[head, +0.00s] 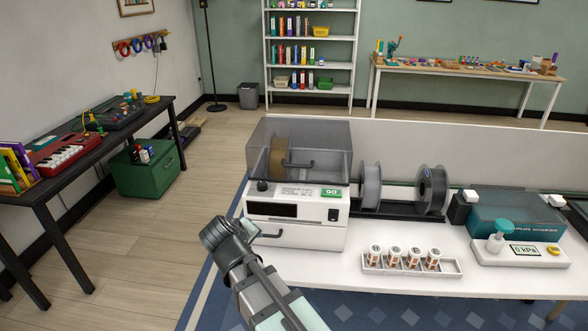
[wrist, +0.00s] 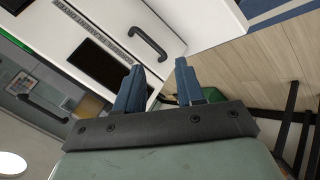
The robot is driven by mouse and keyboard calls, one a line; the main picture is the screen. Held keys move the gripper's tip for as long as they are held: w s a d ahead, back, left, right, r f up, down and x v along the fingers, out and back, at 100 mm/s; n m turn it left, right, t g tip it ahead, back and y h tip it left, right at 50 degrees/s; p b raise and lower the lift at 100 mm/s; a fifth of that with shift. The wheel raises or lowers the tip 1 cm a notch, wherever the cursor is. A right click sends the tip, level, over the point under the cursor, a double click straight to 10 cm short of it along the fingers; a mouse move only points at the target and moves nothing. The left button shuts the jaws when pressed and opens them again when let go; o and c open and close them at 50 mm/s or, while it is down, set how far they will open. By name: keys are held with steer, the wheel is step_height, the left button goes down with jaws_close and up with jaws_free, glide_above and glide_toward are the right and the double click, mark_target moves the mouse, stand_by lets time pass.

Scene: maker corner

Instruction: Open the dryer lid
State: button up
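The dryer (head: 295,215) stands on the left end of the white workbench, with a white body, a dark display and a green GO button (head: 331,192). Its smoky see-through lid (head: 325,140) is down on the body, with a brown spool (head: 278,157) inside. A dark handle (head: 299,163) is on the lid's front; it also shows at the left of the wrist view (wrist: 42,108). A lower dark handle (wrist: 150,43) is on the white front. My gripper (wrist: 161,72) is open and empty, near the dryer's front; its fingers are hidden in the head view.
Two grey spools (head: 371,186) stand on a dark rack right of the dryer. A white tray (head: 412,267) with several small jars lies at the front, and a teal vacuum sealer (head: 515,225) is on the right. Open floor (head: 200,190) lies left of the bench.

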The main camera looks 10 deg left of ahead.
steer(key=w+d+r+t+h, duration=0.2)
steer(key=w+r+t, duration=0.1)
steer(key=r, duration=0.6)
steer(key=n+t+h, duration=0.3)
steer(key=n, duration=0.1)
glide_toward(296, 166)
steer(key=x, duration=0.9)
steer(key=shift+c, duration=0.5)
jaws_close()
